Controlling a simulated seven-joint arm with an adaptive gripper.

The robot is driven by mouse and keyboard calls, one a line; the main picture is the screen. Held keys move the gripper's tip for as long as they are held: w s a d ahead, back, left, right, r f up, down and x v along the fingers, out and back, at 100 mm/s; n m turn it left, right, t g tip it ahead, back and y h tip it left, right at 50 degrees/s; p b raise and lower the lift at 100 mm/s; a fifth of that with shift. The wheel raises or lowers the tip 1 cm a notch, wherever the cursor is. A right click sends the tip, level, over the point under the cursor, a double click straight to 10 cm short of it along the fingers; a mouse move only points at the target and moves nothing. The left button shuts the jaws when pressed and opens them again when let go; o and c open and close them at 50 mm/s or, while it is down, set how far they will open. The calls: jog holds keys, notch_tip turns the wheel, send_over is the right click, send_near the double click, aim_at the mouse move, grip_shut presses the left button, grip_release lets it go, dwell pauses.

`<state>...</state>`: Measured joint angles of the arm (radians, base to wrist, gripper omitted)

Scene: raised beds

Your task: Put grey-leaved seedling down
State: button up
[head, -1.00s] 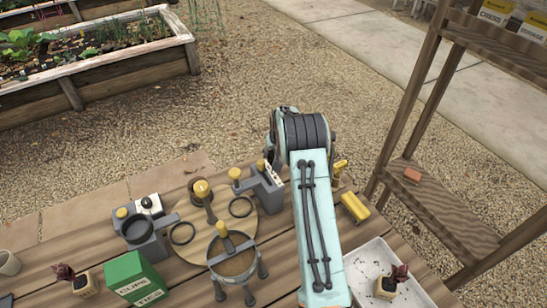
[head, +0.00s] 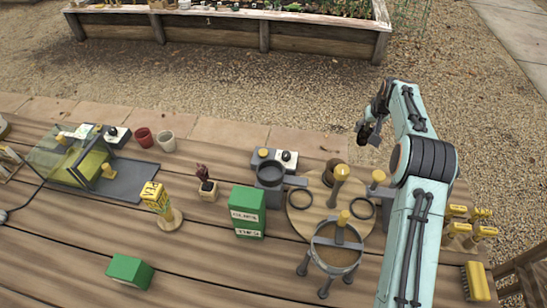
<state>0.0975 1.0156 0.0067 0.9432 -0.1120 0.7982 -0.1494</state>
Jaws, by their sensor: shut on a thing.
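My gripper (head: 364,133) hangs over the gravel beyond the far edge of the table, at the right in the head view. It is small and dark there, shut on what I take to be the grey-leaved seedling. Its leaves and pot cannot be made out clearly at this size.
Below my gripper are a round wooden board (head: 300,222) and a three-legged sieve (head: 335,258).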

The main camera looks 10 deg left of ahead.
jog(key=s+a+n+g+y, duration=0.15)
jog(key=a+n, duration=0.25)
jog(key=a, duration=1.3)
jog(key=s+a+n+y, duration=0.1)
jog(key=s+a+n, duration=0.25)
jog(key=a, duration=1.45)
jog(key=shift+n+y, duration=0.25)
jog(key=shift+n, duration=0.1)
jog(key=shift+s+a+f, duration=0.1)
jog(key=shift+a+f, duration=0.1)
jog(key=shift+f, duration=1.45)
jog(key=shift+s+a+f, duration=0.15)
jog(key=shift+a+f, duration=0.05)
jog(key=shift+f, duration=1.45)
jog(key=shift+s+a+f, duration=0.1)
jog(key=shift+a+f, duration=0.1)
jog(key=shift+f, duration=1.45)
jog(key=shift+f, duration=0.1)
jog(key=o, duration=0.9)
jog(key=shift+c, duration=0.2)
